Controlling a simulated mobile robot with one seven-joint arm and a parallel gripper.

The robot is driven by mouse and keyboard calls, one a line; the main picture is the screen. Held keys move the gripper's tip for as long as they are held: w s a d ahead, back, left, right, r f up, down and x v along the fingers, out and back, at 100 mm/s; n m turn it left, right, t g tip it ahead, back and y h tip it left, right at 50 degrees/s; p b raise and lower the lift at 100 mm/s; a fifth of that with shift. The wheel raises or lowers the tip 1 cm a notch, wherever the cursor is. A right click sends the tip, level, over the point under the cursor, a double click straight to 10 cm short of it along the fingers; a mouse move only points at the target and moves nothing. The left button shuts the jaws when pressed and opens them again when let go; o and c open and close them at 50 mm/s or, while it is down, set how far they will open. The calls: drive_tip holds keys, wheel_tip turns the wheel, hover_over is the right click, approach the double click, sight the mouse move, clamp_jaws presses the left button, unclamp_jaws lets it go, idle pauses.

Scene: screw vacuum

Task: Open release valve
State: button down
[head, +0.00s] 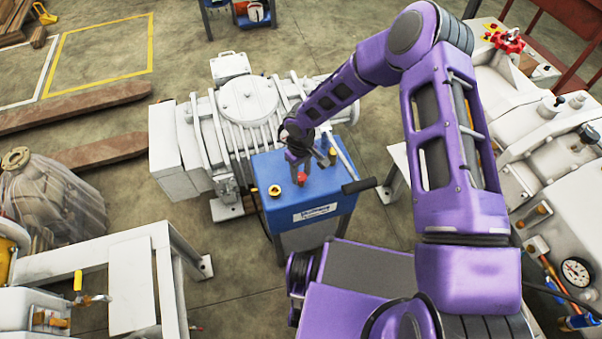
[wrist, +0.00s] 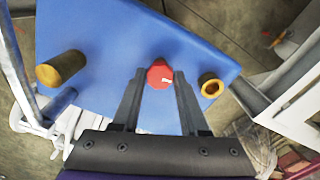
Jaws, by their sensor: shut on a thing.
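The release valve appears to be the red knob (head: 301,179) on top of the blue pump unit (head: 318,200). In the wrist view the red knob (wrist: 159,74) is faceted, with a small white mark. My gripper (head: 299,167) reaches down to it from above. In the wrist view my gripper (wrist: 160,78) has its two dark fingers on either side of the knob, shut on it. The head view shows the knob small, so its turned position cannot be told.
A brass ring fitting (head: 274,190) and a brass post (head: 332,156) stand near the knob on the blue top. A lever with a black grip (head: 359,186) sticks out at the right. A large white pump (head: 250,105) stands behind. White machinery stands at both sides.

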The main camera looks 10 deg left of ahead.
sight(301, 176)
drive_tip(key=n+b, duration=0.1)
drive_tip(key=n, duration=0.3)
drive_tip(key=shift+b, duration=0.35)
drive_tip(key=n, duration=0.4)
drive_tip(key=shift+b, duration=0.4)
drive_tip(key=n, duration=0.4)
drive_tip(key=shift+n, duration=1.9)
drive_tip(key=shift+c, duration=2.2)
unclamp_jaws()
wheel_tip(301, 176, up, 17)
drive_tip(key=p, duration=0.1)
drive_tip(key=shift+r+p, duration=0.2)
drive_tip(key=shift+p, duration=0.2)
